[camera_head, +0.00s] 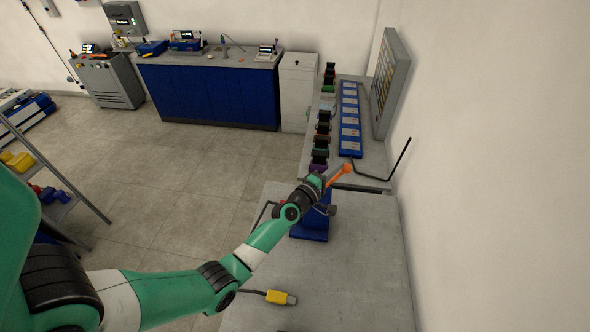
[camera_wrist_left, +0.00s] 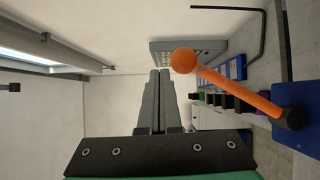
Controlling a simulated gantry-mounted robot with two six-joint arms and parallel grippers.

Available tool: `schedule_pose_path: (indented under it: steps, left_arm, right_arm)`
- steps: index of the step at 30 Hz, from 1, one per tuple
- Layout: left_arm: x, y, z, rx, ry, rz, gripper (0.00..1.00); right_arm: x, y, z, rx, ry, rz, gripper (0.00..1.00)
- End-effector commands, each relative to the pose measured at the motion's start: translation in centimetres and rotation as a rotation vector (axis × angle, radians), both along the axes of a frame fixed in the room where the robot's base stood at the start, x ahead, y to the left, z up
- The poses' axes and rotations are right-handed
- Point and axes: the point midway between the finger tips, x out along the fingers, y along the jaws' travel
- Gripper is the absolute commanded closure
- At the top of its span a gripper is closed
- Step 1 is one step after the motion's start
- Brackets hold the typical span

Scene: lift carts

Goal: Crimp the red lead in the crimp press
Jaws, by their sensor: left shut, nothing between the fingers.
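The crimp press (camera_head: 310,228) is a blue device on the near grey bench, partly hidden behind my left wrist. Its orange lever (camera_head: 342,172) points up and to the right. In the left wrist view the orange lever (camera_wrist_left: 240,90) slants from a dark pivot on the blue press body (camera_wrist_left: 298,95) to a round knob. My left gripper (camera_head: 319,183) is beside the lever. In its wrist view the fingers (camera_wrist_left: 158,75) are shut and empty, with the knob just right of the tips, not between them. I cannot make out the red lead. My right gripper is out of view.
A yellow connector (camera_head: 277,297) on a black cable lies on the near bench (camera_head: 350,270). Coloured bins (camera_head: 320,150) and a blue tray strip (camera_head: 350,120) line the far bench. A bent black rod (camera_head: 397,163) stands near the right wall. The near bench's right side is clear.

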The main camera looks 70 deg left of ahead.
Motion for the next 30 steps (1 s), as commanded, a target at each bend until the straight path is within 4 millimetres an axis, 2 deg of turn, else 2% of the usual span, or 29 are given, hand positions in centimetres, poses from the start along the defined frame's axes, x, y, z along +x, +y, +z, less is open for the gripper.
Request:
schedule_pose_path:
  steps: [1,5,9,13,19,30]
  left_arm:
    - [-0.3,0.0,1.1,0.001,-0.002,-0.001,1.0]
    - [-1.2,-0.4,3.3,0.001,0.0,-0.014,1.0]
    - [-4.4,-2.6,4.6,-0.001,0.002,-0.015,1.0]
    - [-6.9,-4.1,5.5,-0.001,0.001,-0.014,1.0]
    - [-8.6,-5.2,5.8,0.002,0.0,-0.015,1.0]
    - [-8.8,-5.3,5.8,0.001,0.0,-0.014,1.0]
  right_arm:
    - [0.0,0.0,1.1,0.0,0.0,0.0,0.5]
    - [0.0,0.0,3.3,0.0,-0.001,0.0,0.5]
    - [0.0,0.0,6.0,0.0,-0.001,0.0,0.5]
    - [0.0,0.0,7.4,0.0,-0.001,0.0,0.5]
    - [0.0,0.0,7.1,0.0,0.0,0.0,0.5]
    - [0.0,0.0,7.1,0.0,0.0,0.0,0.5]
